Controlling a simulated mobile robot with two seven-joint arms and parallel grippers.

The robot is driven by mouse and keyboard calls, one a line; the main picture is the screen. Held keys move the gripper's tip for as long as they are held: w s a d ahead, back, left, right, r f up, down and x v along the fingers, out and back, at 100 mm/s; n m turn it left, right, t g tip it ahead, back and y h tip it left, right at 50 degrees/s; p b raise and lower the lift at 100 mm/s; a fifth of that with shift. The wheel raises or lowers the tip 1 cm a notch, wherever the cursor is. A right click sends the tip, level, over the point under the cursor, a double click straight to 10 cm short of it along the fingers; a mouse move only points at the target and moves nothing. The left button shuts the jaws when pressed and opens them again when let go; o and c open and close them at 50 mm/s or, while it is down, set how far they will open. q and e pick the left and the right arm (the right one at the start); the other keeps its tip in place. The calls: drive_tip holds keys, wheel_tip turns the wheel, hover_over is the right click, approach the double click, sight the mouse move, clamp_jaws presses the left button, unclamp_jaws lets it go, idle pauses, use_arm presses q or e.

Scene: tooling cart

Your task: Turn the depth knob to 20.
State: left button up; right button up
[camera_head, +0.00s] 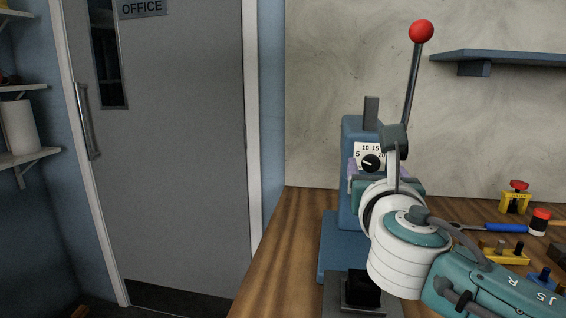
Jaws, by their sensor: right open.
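The depth knob (371,162) is a small black round knob on a white dial plate (361,149) on the front of a blue press (351,132). The numbers 5, 10 and 15 show on the plate. Its right part is hidden, and I cannot read a 20. The knob's pointer setting is too small to tell. My right gripper (378,174) is open just in front of and below the knob, mostly hidden behind my white wrist. I cannot tell whether its fingers touch the knob. My left gripper is not in view.
The press has a lever with a red ball (421,31) rising above my right wrist. On the wooden bench (290,235) at right are a yellow-and-red clamp (515,198), a blue-handled tool (505,228) and other small parts. A grey door (170,150) is at left.

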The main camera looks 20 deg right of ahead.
drive_tip(key=shift+x, duration=0.95)
drive_tip(key=shift+c, duration=0.2)
clamp_jaws()
